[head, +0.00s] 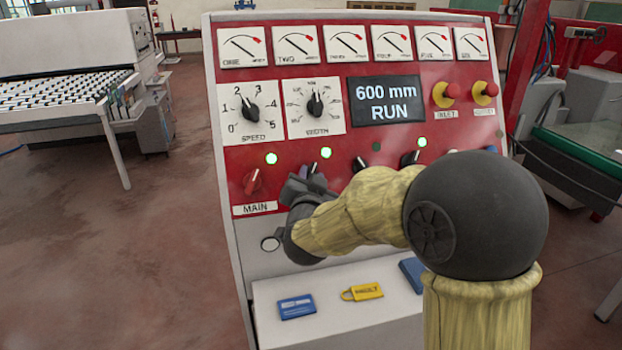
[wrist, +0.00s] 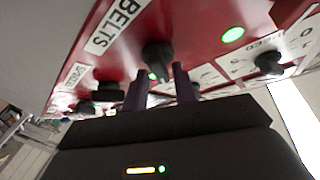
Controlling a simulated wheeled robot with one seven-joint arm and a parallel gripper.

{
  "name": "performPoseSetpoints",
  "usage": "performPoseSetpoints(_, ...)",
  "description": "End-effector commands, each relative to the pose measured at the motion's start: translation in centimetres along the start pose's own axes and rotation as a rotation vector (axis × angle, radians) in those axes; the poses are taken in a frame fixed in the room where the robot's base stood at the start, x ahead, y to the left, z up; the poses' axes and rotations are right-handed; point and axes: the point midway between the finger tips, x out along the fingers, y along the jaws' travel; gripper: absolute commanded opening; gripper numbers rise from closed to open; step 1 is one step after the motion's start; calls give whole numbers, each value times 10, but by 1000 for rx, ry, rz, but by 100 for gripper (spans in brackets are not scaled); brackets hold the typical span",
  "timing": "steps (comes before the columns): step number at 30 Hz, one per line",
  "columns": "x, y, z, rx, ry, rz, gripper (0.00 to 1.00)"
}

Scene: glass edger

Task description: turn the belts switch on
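The belts switch is a dark knob (wrist: 157,54) beside the BELTS label (wrist: 116,24) in the wrist view. In the head view my gripper (head: 303,183) partly covers the second knob (head: 312,168) from the left, whose visible part leans up and right. A lit green lamp (head: 326,153) is above that knob. In the wrist view my gripper (wrist: 161,88) has its fingers apart on either side of the knob's near end, with gaps showing. Whether a finger touches the knob I cannot tell. The BELTS label is hidden in the head view.
The red MAIN switch (head: 252,182) is just left of my gripper, under a lit lamp (head: 271,158). Another knob (head: 359,164) to the right has a dark lamp (head: 376,147). The display (head: 385,102) reads 600 mm RUN. Tags lie on the ledge (head: 350,310) below.

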Motion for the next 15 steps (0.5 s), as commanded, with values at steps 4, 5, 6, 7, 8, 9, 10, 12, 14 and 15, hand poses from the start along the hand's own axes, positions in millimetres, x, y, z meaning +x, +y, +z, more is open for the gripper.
performPoseSetpoints(4,0,0,0,-1,0,-1,36)
performPoseSetpoints(5,0,0,0,-1,0,-1,36)
performPoseSetpoints(6,0,0,0,-1,0,-1,36)
performPoseSetpoints(7,0,0,0,-1,0,-1,36)
performPoseSetpoints(8,0,0,0,-1,0,-1,36)
performPoseSetpoints(9,0,0,0,-2,0,-1,36)
performPoseSetpoints(10,-1,0,0,-2,0,-2,36)
performPoseSetpoints(12,-4,0,1,-2,0,-2,36)
performPoseSetpoints(14,-8,0,1,-1,0,-3,36)
performPoseSetpoints(15,-12,-1,1,-1,0,-3,36)
